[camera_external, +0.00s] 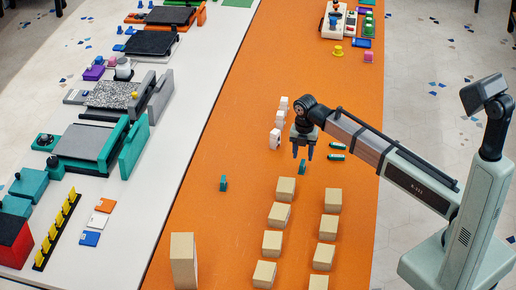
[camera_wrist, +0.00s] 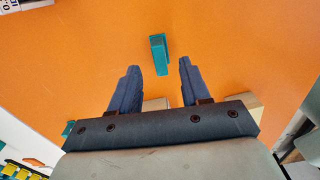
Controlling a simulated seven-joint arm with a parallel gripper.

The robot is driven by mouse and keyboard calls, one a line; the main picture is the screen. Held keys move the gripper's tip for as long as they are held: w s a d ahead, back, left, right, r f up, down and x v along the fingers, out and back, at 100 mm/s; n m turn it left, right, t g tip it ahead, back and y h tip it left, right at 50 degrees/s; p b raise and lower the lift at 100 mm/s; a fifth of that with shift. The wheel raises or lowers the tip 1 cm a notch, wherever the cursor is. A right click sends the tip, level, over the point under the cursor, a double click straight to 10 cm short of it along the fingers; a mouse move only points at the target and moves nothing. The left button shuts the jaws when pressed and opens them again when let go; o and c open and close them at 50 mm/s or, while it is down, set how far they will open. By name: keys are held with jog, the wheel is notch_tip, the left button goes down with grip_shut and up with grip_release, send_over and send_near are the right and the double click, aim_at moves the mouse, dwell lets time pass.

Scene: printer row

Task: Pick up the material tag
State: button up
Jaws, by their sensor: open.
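My gripper (camera_external: 302,156) is open and empty above the orange table, its fingers pointing down. In the wrist view my gripper (camera_wrist: 159,66) has its two dark blue fingers apart. A small teal piece (camera_external: 302,167) is just below the fingertips; in the wrist view it (camera_wrist: 159,50) shows between and beyond them, apart from both. No piece is plainly marked as the material tag, and I cannot tell whether this teal piece is it. Flat orange (camera_external: 106,205), white (camera_external: 98,220) and blue (camera_external: 89,238) cards lie on the white table strip, far left of my gripper.
Several tan blocks (camera_external: 286,189) stand in two rows in front of my gripper. A taller tan block (camera_external: 183,260) stands front left. Small white pieces (camera_external: 276,138) and teal rods (camera_external: 337,146) lie nearby. Another teal piece (camera_external: 223,184) stands left. Printer-like machines (camera_external: 84,141) line the left strip.

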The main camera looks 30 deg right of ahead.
aim_at(303, 162)
jog(key=shift+f, duration=2.55)
jog(key=shift+c, duration=0.2)
grip_shut()
